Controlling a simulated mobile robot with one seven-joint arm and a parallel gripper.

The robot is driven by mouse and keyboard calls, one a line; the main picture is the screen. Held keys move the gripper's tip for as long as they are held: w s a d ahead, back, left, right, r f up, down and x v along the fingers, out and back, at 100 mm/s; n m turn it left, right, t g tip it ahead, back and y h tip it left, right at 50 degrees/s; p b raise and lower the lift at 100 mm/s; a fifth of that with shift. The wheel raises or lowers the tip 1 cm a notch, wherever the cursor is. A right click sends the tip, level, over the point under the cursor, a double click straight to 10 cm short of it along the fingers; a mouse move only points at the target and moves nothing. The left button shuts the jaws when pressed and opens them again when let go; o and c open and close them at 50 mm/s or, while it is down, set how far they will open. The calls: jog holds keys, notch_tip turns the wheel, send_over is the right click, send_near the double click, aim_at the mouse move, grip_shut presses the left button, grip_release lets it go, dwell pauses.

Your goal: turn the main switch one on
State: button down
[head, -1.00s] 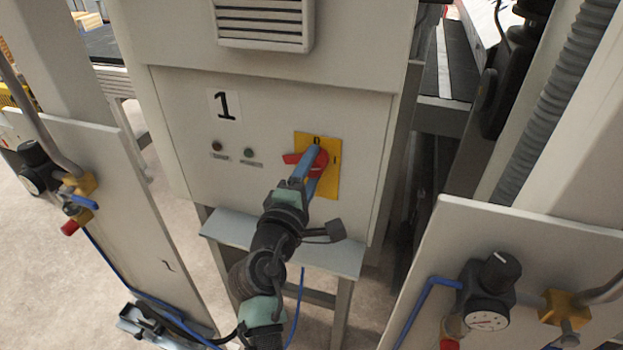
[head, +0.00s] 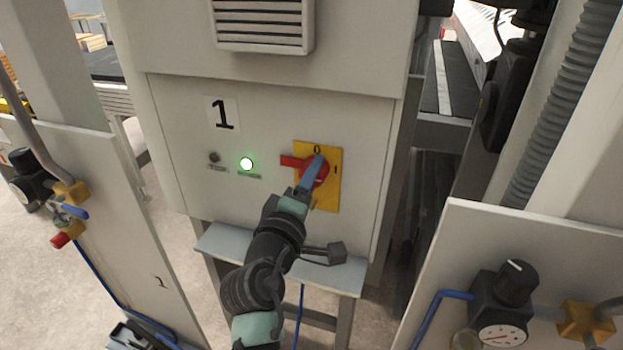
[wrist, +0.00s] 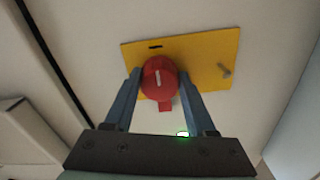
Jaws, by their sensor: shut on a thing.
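The main switch one is a red rotary knob (head: 290,161) on a yellow plate (head: 331,194), on the cabinet panel marked 1. Its red handle points left in the head view. The plate carries a 0 at the top and a mark on its right side. My gripper (head: 317,164) is at the knob, its blue fingers partly covering it. In the wrist view the knob (wrist: 158,80) sits between the two fingers, which are shut on its sides. Its white line points towards the dash on the plate. A green lamp (head: 246,163) left of the switch is lit.
A dark lamp (head: 214,157) is left of the green one. A small grey ledge (head: 220,243) projects below the panel, under my arm. Panels with valves and a gauge (head: 501,336) stand at left and right. A vent (head: 262,25) is above.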

jog(key=shift+c, duration=1.1)
grip_release()
jog(key=b+v, duration=0.2)
jog(key=v, duration=1.1)
notch_tip(320, 180, up, 20)
jog(key=s+d+m+t+y, duration=0.1)
jog(key=d+m+t+y, duration=0.15)
jog(key=m+t, duration=0.35)
jog(key=s+r+m+t+y, duration=0.1)
jog(key=s+r+m+t, duration=0.1)
jog(key=s+r, duration=0.3)
jog(key=s+d+r+m+t+y, duration=0.1)
jog(key=s+r, duration=0.4)
jog(key=r, duration=0.5)
jog(key=m+t+y, duration=0.1)
jog(key=m, duration=0.1)
jog(key=shift+d+r+m+p, duration=0.2)
jog(key=shift+r+m+p, duration=0.1)
jog(key=shift+r, duration=0.05)
